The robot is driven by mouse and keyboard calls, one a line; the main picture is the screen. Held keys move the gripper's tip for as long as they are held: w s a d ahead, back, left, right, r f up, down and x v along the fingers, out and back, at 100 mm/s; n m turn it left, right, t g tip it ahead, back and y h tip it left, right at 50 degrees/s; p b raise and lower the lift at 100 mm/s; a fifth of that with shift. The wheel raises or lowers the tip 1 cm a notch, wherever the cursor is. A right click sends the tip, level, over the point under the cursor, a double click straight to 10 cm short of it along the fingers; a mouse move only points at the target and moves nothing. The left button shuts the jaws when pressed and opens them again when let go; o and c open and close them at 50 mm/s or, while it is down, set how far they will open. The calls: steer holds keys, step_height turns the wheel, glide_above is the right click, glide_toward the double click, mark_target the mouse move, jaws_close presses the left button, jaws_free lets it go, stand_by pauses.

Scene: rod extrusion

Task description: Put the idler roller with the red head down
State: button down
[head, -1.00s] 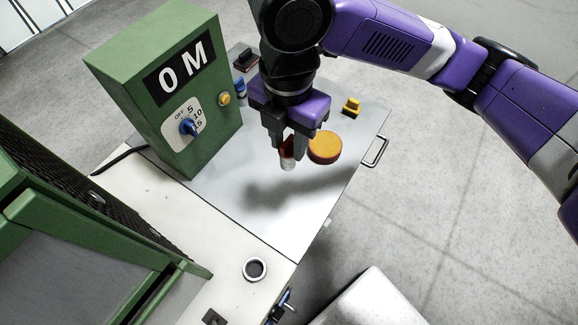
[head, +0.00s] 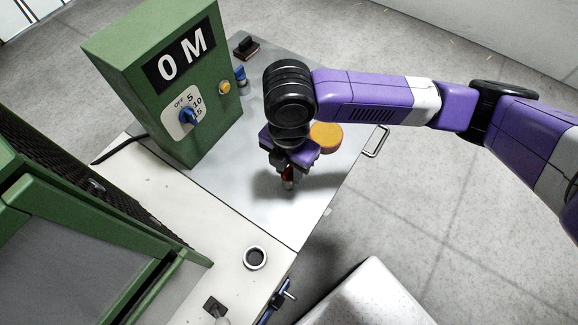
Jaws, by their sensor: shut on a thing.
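My gripper (head: 288,180) is shut on the idler roller (head: 288,184), over the front part of the metal plate (head: 233,203). A bit of the roller's red head shows between the fingers, with a pale part below it. Most of the roller is hidden by the gripper. I cannot tell whether its lower end touches the plate.
An orange disc (head: 327,136) lies just behind my gripper. A green control box (head: 165,85) reading "0 M" stands at the left. A blue-topped piece (head: 240,77) and a dark block (head: 246,47) stand behind. A round ringed hole (head: 255,257) is in the white surface in front.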

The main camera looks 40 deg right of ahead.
steer(key=shift+f, duration=0.2)
steer(key=c, duration=1)
jaws_free()
step_height(320, 180, up, 12)
steer(key=shift+r, duration=0.2)
